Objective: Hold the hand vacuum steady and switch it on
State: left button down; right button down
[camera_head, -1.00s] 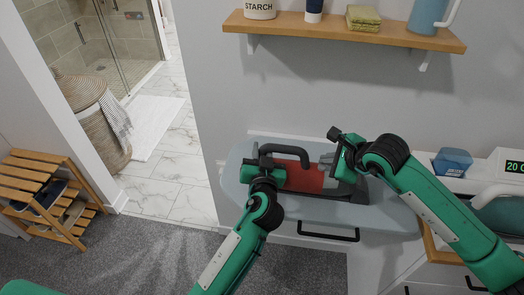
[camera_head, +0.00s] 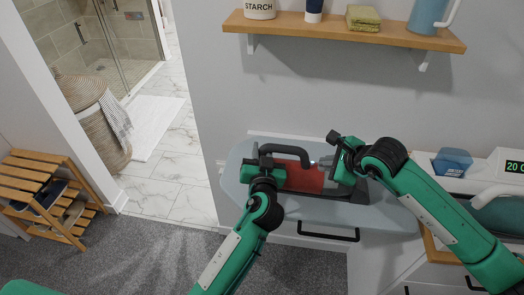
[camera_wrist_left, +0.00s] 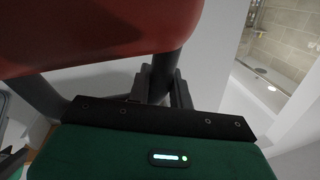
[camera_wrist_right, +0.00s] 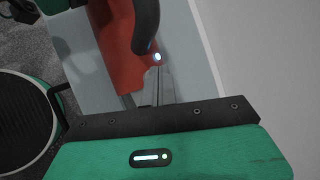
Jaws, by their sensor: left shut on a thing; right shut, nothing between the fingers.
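The hand vacuum (camera_head: 303,179) has a red body and a black loop handle, and lies on the grey-blue board (camera_head: 233,181). My left gripper (camera_head: 266,164) is shut on the vacuum at the left end of its handle. In the left wrist view the red body (camera_wrist_left: 95,35) fills the top, and the fingers (camera_wrist_left: 160,88) close on a dark part. My right gripper (camera_head: 333,164) is shut and empty at the vacuum's right part. In the right wrist view its fingertips (camera_wrist_right: 156,72) are close to a small glowing white light (camera_wrist_right: 157,57) beside the handle; whether they touch is unclear.
A wooden shelf (camera_head: 340,31) is on the wall above. A blue container (camera_head: 453,161) and a clock (camera_head: 510,166) stand at the right. A slatted rack (camera_head: 42,194) and wicker basket (camera_head: 100,122) stand on the left. Carpet is clear in front.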

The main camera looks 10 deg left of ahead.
aim_at(325, 171)
jog(key=shift+r, duration=0.9)
notch_tip(325, 171, up, 6)
dwell(0.5)
pick_arm(q)
jog(key=c, duration=1.2)
grip_release()
jog(key=shift+o, duration=0.2)
